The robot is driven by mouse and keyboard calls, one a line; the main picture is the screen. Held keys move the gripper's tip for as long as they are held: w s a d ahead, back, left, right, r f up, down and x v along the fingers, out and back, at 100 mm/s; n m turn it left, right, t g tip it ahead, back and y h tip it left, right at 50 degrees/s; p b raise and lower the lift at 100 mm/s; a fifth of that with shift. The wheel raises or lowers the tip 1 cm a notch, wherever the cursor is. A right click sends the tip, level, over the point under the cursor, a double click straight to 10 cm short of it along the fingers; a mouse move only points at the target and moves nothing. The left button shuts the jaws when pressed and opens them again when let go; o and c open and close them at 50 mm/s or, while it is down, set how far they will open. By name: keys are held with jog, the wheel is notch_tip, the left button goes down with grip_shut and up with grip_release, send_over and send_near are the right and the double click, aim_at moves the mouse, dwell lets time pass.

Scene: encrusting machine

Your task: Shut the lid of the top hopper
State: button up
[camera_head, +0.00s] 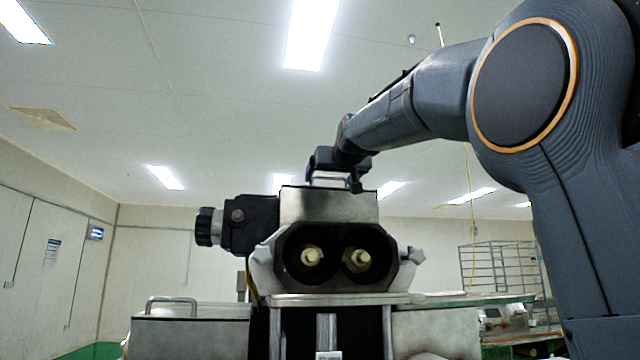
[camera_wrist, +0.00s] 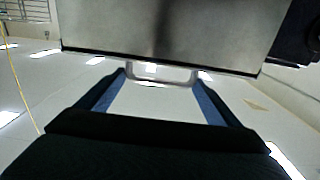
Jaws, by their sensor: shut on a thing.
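The grey metal lid (camera_head: 328,205) of the top hopper shows above the twin round openings of the encrusting machine (camera_head: 335,257). It looks raised, with its flat face toward the head camera; its exact angle is hard to tell. A bar handle (camera_head: 328,174) sits at its top edge. In the wrist view the lid (camera_wrist: 165,35) fills the top of the picture, with the handle (camera_wrist: 162,74) along its near edge. The hopper's inside is hidden.
A dark knob unit (camera_head: 240,224) sticks out left of the hopper. A lower box with a handle (camera_head: 190,330) stands at front left. A wire rack (camera_head: 500,267) stands at the back right. The space above the machine is clear apart from my arm.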

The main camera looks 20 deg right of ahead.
jog(key=shift+d+f, duration=0.1)
jog(key=o, duration=1.2)
jog(key=shift+s, duration=0.2)
jog(key=shift+s+d, duration=0.1)
jog(key=shift+s+a, duration=0.2)
jog(key=shift+s, duration=0.05)
jog(key=s+b, duration=0.1)
jog(key=s, duration=0.1)
jog(key=s+b, duration=0.1)
jog(key=s, duration=0.1)
jog(key=s+b, duration=0.1)
jog(key=s, duration=0.2)
jog(key=shift+a, duration=0.25)
jog(key=shift+s+a, duration=0.1)
